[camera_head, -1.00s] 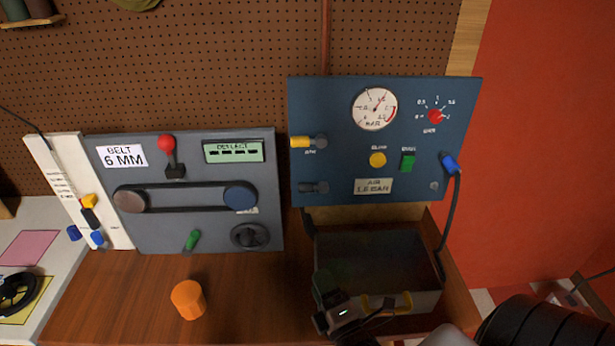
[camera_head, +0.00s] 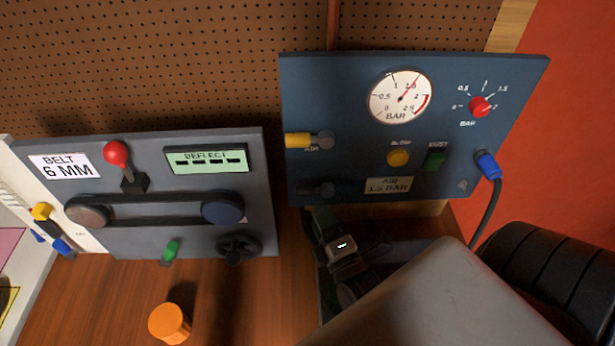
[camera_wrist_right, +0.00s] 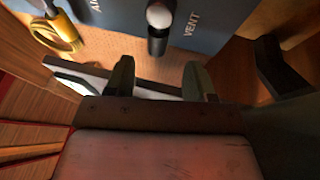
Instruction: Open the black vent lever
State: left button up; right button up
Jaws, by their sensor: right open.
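The black vent lever (camera_head: 318,189) is at the lower left of the blue panel (camera_head: 350,95), pointing left from its round grey pivot. In the right wrist view the black lever (camera_wrist_right: 158,42) has a grey knob above it and the word VENT beside it. My right gripper (camera_head: 345,228) is just below the lever in the head view. In the wrist view its two fingers (camera_wrist_right: 158,74) are apart, with the lever's end ahead of the gap. I see no contact, and nothing is between the fingers. My left gripper is not in view.
The yellow air lever (camera_head: 298,139) is above the vent lever. A blue plug (camera_head: 487,163) with a hose is at the panel's right. An open bin (camera_head: 430,228) is below the panel, partly hidden by my arm. The grey belt panel (camera_head: 150,225) stands left; an orange knob (camera_head: 169,323) sits on the bench.

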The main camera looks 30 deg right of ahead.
aim_at(307, 194)
jog(key=b+x, duration=0.1)
jog(key=x, duration=0.6)
jog(key=shift+w+r, duration=0.15)
jog(key=shift+w, duration=0.05)
jog(key=shift+s, duration=0.1)
grip_shut()
